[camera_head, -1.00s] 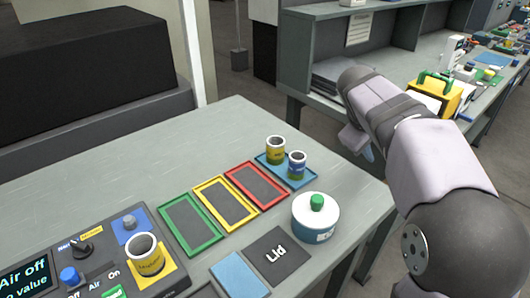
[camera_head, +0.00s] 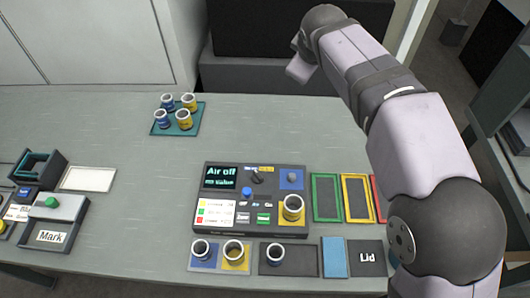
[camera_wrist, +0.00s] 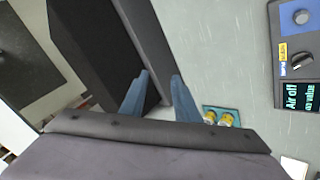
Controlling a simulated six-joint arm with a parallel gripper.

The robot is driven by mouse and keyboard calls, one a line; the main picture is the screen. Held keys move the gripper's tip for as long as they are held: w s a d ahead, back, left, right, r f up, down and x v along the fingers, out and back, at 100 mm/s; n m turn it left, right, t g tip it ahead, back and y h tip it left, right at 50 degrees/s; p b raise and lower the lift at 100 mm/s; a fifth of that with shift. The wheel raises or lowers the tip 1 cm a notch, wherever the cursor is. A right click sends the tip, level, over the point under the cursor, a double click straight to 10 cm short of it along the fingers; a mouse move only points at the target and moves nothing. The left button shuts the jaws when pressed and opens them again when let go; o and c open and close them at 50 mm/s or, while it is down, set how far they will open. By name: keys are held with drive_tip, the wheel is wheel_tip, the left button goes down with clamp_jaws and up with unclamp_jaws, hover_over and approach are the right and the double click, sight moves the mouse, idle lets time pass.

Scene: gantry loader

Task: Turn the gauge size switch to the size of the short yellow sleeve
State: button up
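The gauge (camera_head: 210,215) is a dark box on the bench, with a display (camera_head: 221,177) reading "Air off". Its black size switch (camera_head: 257,178) sits below a blue and a yellow label; its exact pointing is too small to tell. The switch also shows in the wrist view (camera_wrist: 303,61). A teal tray (camera_head: 157,129) holds blue-banded and yellow-banded sleeves; the front yellow sleeve (camera_head: 184,120) looks rather short, but heights are hard to compare. My gripper (camera_wrist: 160,75) is open and empty, high above the bench's back edge, away from the switch.
A yellow-banded ring (camera_head: 292,208) stands on the gauge's yellow pad. More rings stand on pads in front. Green (camera_head: 326,198) and yellow (camera_head: 357,198) framed trays lie to the right. A marking device (camera_head: 59,208) stands left.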

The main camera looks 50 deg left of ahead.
drive_tip(key=s+a+r+n+g+y+p, duration=0.1)
drive_tip(key=s+a+r+n+p, duration=0.2)
drive_tip(key=s+a, duration=0.45)
drive_tip(key=m+g+h, duration=0.5)
drive_tip(key=m+h, duration=0.2)
hover_over(259, 175)
wheel_tip(259, 175, down, 20)
drive_tip(key=shift+s+r+b, duration=0.1)
drive_tip(key=shift+r+b, duration=0.05)
drive_tip(key=shift+b, duration=0.3)
drive_tip(key=shift+f+p, duration=1.45)
drive_tip(key=shift+f, duration=2.2)
clamp_jaws()
